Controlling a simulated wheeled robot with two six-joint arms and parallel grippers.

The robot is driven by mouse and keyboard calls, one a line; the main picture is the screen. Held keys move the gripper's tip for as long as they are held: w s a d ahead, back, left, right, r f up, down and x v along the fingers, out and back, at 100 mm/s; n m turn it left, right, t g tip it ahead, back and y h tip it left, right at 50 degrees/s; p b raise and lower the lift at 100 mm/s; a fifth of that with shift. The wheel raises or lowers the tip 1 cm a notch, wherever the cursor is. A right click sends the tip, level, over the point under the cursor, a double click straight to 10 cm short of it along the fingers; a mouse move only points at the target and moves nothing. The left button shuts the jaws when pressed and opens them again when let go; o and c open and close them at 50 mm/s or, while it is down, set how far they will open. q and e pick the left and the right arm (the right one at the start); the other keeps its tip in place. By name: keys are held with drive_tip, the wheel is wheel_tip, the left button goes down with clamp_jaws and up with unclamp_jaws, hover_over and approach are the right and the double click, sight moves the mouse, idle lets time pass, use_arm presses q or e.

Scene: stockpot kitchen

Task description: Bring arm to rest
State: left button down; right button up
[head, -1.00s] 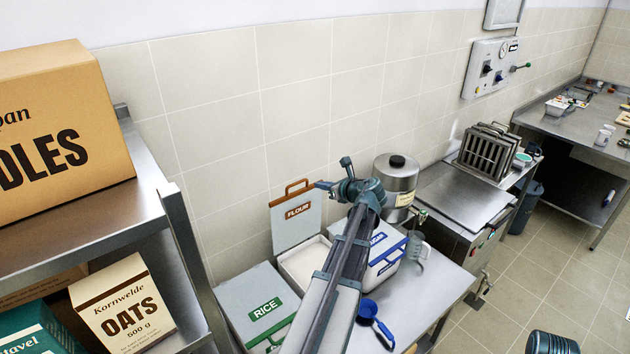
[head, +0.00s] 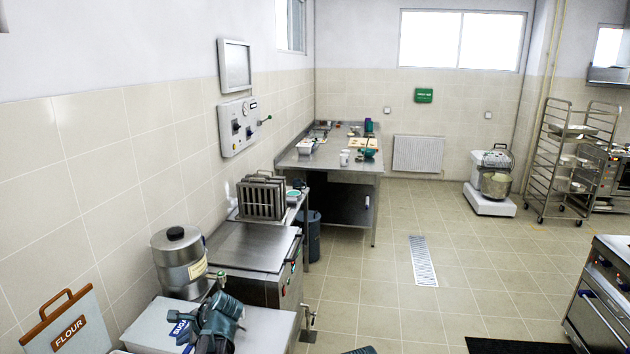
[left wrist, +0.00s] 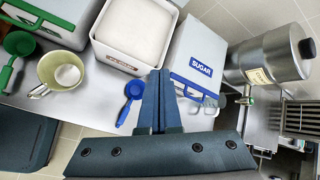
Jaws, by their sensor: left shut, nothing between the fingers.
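My left gripper (head: 217,312) shows low in the head view, in front of the sugar bin's lid. In the left wrist view its two fingers (left wrist: 155,100) lie together with nothing between them. Beyond them are the white sugar bin (left wrist: 200,58) with a blue label and handle, and an open bin (left wrist: 137,30) of white contents. A blue scoop (left wrist: 131,98) lies on the steel worktop left of the fingers. The fingers appear to hang above the worktop; the exact gap is unclear. My right gripper is not in view.
A steel canister (head: 181,262) with a black knob stands behind the gripper, beside the flour lid (head: 70,325). A steel appliance (head: 250,245) with a rack is farther right. A cream jug (left wrist: 62,72) and green scoop (left wrist: 20,45) are at left.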

use_arm(q)
drive_tip(key=s+d+f+n+h+b, duration=0.2)
drive_tip(key=d+f, duration=0.5)
drive_tip(key=d, duration=0.4)
drive_tip(key=s+d+f+n+g+h+b, duration=0.1)
drive_tip(key=s+d+f+n+h+b, duration=0.2)
drive_tip(key=d, duration=0.9)
drive_tip(key=s+d+f+n+g+h+b, duration=0.1)
drive_tip(key=s+d+f+n+h+b, duration=0.1)
drive_tip(key=s+d+f+b, duration=0.5)
drive_tip(key=s+d+f+n, duration=0.1)
drive_tip(key=s+d+f, duration=0.2)
drive_tip(key=s+d, duration=0.1)
drive_tip(key=shift+d+f+n+b, duration=0.2)
drive_tip(key=shift+f+n+b, duration=0.1)
drive_tip(key=shift+b, duration=0.05)
drive_tip(key=shift+a, duration=0.1)
